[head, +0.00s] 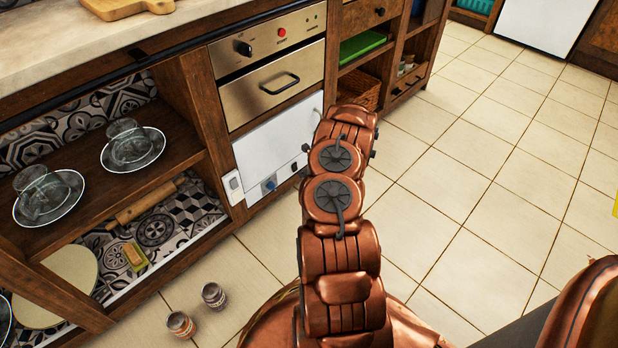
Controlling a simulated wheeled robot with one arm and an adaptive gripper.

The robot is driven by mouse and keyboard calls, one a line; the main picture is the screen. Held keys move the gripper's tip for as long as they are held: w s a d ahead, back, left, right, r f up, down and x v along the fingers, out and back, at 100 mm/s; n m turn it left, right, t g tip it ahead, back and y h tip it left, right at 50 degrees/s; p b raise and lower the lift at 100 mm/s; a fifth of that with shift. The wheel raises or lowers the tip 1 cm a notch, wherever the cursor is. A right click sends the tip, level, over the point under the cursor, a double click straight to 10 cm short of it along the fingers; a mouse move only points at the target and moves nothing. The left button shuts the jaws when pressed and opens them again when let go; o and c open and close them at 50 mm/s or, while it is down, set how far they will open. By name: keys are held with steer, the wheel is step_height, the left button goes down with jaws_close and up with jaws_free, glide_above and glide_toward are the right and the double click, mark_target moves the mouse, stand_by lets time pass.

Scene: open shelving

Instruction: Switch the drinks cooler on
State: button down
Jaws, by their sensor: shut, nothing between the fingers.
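A low white-fronted unit (272,150) is built in beneath the steel oven; it looks like the drinks cooler. A small white switch plate (233,186) is at its lower left. Beside it on the bottom strip is a blue knob or button (269,185). I cannot tell the switch's position. My copper arm rises from the bottom middle and covers the right part of the unit's front. My gripper is not visible; the arm links hide the arm's far end. I cannot tell whether it touches the unit.
The oven (270,85) has a black knob, a red button and a bar handle. Open shelves (170,160) at left hold glass cups and saucers. Two small cans (214,296) (180,324) stand on the floor near the shelf. The tiled floor (490,190) at right is clear.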

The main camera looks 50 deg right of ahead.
steer(key=shift+w+d+f, duration=0.1)
steer(key=shift+w, duration=0.95)
steer(key=shift+w+b, duration=0.15)
steer(key=shift+b, duration=0.3)
steer(key=shift+r+p, duration=0.4)
steer(key=shift+r, duration=0.4)
